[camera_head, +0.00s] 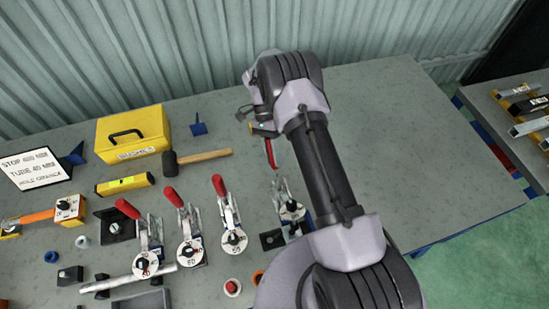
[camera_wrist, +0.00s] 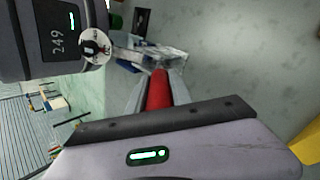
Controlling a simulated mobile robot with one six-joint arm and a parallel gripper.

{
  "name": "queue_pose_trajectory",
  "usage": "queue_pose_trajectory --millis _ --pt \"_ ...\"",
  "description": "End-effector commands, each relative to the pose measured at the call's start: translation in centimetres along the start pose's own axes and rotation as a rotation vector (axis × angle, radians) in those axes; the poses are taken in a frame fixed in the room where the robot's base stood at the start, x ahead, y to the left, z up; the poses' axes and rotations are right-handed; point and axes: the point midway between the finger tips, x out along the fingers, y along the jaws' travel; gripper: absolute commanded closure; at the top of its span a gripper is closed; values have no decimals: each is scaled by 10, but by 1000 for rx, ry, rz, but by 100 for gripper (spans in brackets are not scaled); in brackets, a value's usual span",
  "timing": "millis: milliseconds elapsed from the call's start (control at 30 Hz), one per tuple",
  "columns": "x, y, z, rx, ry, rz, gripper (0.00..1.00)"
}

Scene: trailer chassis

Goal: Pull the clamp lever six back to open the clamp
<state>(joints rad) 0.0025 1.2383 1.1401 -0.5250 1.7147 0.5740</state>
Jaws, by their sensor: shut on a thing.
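My gripper (camera_head: 266,136) is shut on the red handle (camera_head: 271,153) of the rightmost toggle clamp (camera_head: 291,212). In the wrist view the red handle (camera_wrist: 159,90) lies between the two fingers of my gripper (camera_wrist: 160,82), with the metal clamp (camera_wrist: 150,52) beyond it. A round white tag (camera_wrist: 95,46) shows there too, but its number is unreadable. In the head view this handle points up and away from the clamp body. My arm hides the clamp's right side.
Three more toggle clamps with red levers (camera_head: 229,210) (camera_head: 188,225) (camera_head: 145,238) stand close to the left. A mallet (camera_head: 200,156), yellow box (camera_head: 133,133) and blue stand (camera_head: 198,126) lie behind them. The grey bench (camera_head: 430,130) is clear at right.

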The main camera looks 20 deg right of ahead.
Motion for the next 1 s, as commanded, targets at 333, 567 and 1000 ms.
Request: queue_pose_trajectory --millis 333,567,1000 --pt "1 -3 -2 0 -15 29 100" --pt "1 -3 -2 0 -15 29 100" --pt "-8 -4 -2 -1 -13 27 52"
